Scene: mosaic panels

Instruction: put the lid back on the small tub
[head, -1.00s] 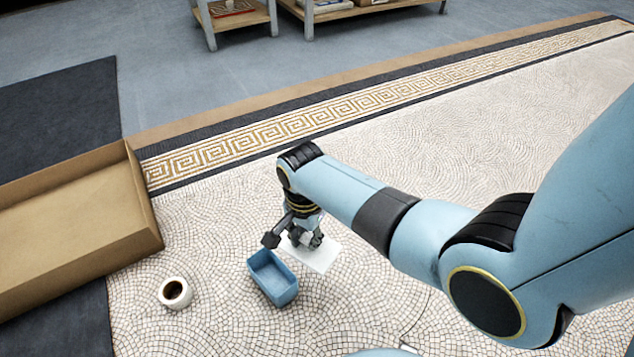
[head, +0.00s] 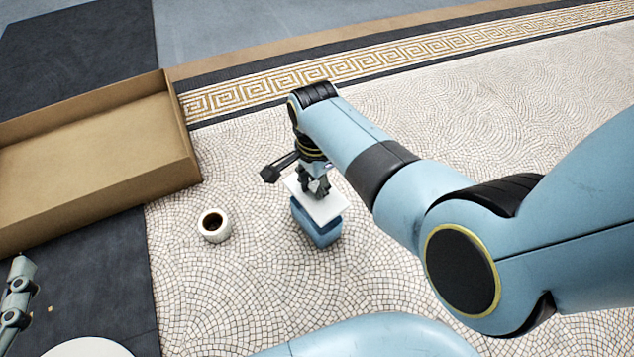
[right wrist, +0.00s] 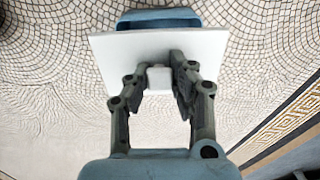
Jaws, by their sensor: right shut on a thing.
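The white square lid (head: 330,208) hangs from my right gripper (head: 317,188), whose fingers are shut on its small white knob (right wrist: 158,78). The small blue tub (head: 318,231) stands on the mosaic floor under the lid, its opening mostly covered from view. In the right wrist view the lid (right wrist: 110,60) is seen with the tub (right wrist: 158,17) sticking out past its far edge, so the two are not lined up there. I cannot tell whether lid and tub touch. Part of what looks like my left gripper (head: 17,290) shows at the lower left edge, cut off.
A white ring-shaped roll or cup (head: 214,225) with a dark middle stands left of the tub. A large open cardboard box (head: 120,150) lies farther left.

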